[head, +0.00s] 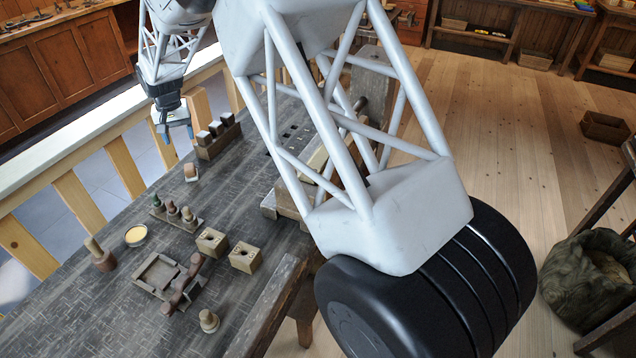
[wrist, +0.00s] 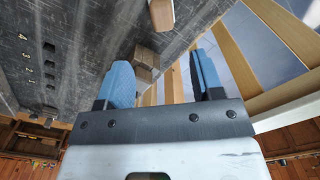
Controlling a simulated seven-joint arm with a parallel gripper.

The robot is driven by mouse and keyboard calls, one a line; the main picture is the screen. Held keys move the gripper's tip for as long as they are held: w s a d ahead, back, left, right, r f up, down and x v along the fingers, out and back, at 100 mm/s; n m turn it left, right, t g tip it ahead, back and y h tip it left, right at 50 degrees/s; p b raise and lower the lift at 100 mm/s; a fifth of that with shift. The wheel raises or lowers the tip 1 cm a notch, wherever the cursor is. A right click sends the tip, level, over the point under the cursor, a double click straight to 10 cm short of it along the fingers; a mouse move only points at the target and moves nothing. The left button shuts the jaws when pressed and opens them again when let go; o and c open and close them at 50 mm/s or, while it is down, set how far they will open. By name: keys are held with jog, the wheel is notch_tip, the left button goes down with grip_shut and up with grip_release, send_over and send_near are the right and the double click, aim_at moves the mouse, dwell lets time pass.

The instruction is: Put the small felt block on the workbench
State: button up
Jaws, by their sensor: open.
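The workbench (head: 120,310) is a dark, scratched top with tools on it; its surface also shows in the wrist view (wrist: 85,45). A small light-and-orange-brown block (head: 190,172) sits near its left edge and shows at the top of the wrist view (wrist: 160,14). It may be the felt block; I cannot tell its material. My gripper (head: 179,134) hangs by the bench's left edge, beyond this block and left of a wooden rack (head: 213,148). In the wrist view its blue fingers (wrist: 164,82) are apart, with nothing held between them.
Pale-topped blocks stand in the rack. Small wooden boxes (head: 212,241), a tray (head: 160,273), a yellow-filled dish (head: 136,235) and turned pegs (head: 172,211) occupy the bench's middle. A wooden railing (head: 75,203) runs along the left. The near-left bench top is bare.

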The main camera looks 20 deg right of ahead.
jog(key=s+d+r+t, duration=0.1)
jog(key=s+d+r, duration=0.75)
jog(key=s, duration=0.25)
jog(key=s+d+r, duration=0.7)
jog(key=s+d, duration=0.2)
jog(key=s, duration=0.3)
jog(key=s+d, duration=0.3)
jog(key=s, duration=0.7)
jog(key=s+d+t, duration=0.1)
jog(key=s+d, duration=0.2)
jog(key=s, duration=0.7)
jog(key=s+d+f, duration=0.1)
jog(key=s+d, duration=0.2)
jog(key=s, duration=0.6)
jog(key=shift+s+d+t, duration=0.3)
jog(key=shift+s+d, duration=0.1)
jog(key=shift+f, duration=0.1)
jog(key=shift+c, duration=0.2)
